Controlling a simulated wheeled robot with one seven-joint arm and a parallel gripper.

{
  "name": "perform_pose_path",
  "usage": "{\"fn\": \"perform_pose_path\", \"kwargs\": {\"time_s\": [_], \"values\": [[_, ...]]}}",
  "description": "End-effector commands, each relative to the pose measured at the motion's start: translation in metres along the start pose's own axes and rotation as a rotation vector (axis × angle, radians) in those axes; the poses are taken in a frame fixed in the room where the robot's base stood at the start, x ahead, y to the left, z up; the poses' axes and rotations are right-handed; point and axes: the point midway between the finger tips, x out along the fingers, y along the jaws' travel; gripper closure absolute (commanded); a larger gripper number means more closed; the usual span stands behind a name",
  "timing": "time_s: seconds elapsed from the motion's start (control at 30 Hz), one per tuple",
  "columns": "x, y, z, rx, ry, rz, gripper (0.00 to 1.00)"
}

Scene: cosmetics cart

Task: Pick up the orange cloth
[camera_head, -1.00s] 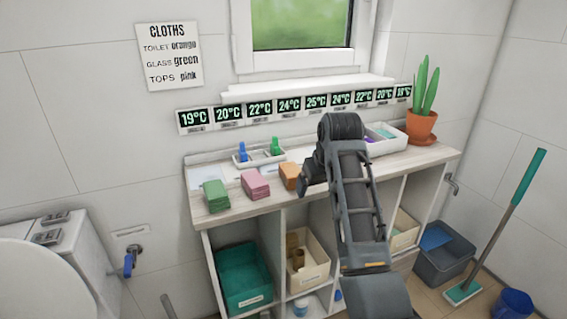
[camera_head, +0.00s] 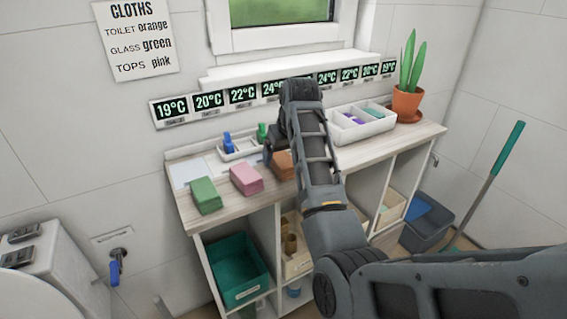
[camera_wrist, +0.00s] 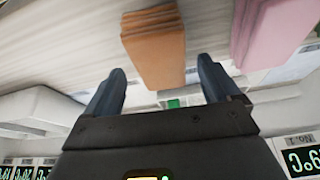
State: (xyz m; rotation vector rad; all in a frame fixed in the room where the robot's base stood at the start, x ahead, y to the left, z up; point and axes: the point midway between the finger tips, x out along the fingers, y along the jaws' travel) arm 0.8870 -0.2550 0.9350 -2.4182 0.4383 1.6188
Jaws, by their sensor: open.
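The orange cloth stack (camera_head: 284,166) lies on the cart's wooden top, right of the pink cloth stack (camera_head: 246,179) and the green cloth stack (camera_head: 205,195). My arm hides part of it in the head view. In the wrist view, which is upside down, the orange cloth (camera_wrist: 155,45) shows just ahead of my gripper (camera_wrist: 162,70), in line with the gap between its fingers. The gripper is open and empty. The pink cloth (camera_wrist: 275,28) is at the upper right there. In the head view only a dark part of my gripper (camera_head: 268,150) shows, behind the orange cloth.
A white holder (camera_head: 240,148) with blue and green bottles stands behind the cloths. A divided white tray (camera_head: 362,127) and a potted plant (camera_head: 407,102) are to the right. Temperature displays (camera_head: 209,101) line the wall. Shelves below hold a teal bin (camera_head: 236,268).

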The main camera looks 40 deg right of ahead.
Motion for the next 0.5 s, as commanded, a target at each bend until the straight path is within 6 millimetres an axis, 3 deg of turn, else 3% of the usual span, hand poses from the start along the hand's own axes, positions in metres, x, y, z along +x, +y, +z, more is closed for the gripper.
{"fn": "perform_pose_path", "kwargs": {"time_s": [0.13,0.37,0.5], "values": [[0.014,0.000,0.000,0.000,0.000,0.000,0.11],[0.016,0.000,0.000,0.000,0.001,0.001,0.11],[0.016,0.000,0.000,0.000,0.001,0.001,0.21]]}}
